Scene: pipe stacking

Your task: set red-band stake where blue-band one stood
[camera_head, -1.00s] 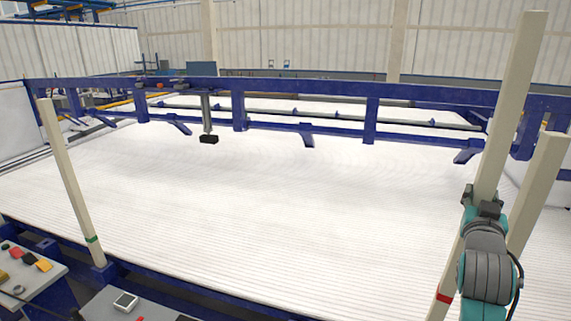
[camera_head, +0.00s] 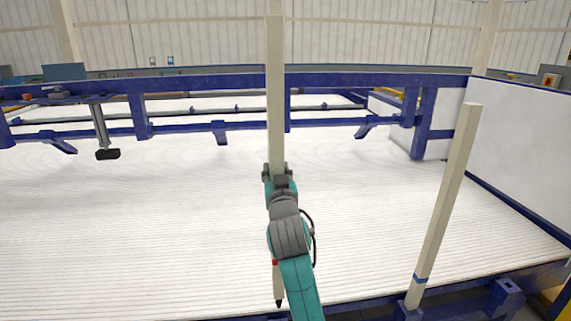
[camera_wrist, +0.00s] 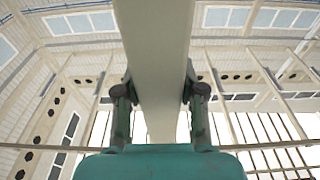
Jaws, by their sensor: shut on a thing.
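The red-band stake (camera_head: 275,90) is a long pale square post in the middle of the head view, held nearly upright. Its red band and dark pointed lower end show beside my arm, above the white ribbed bed. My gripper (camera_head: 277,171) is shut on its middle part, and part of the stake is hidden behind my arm. In the wrist view the stake (camera_wrist: 155,45) runs between the two fingers of my gripper (camera_wrist: 160,92). The blue-band stake (camera_head: 446,195) stands at the right, leaning slightly right, its foot at a blue holder on the front rail. The two stakes are apart.
The white ribbed bed (camera_head: 130,230) is wide and clear. A blue frame (camera_head: 180,83) crosses behind it, with a dark-ended hanging post (camera_head: 101,125) at left. A white panel (camera_head: 520,150) stands at right. A blue bracket (camera_head: 507,297) sits right of the blue-band stake.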

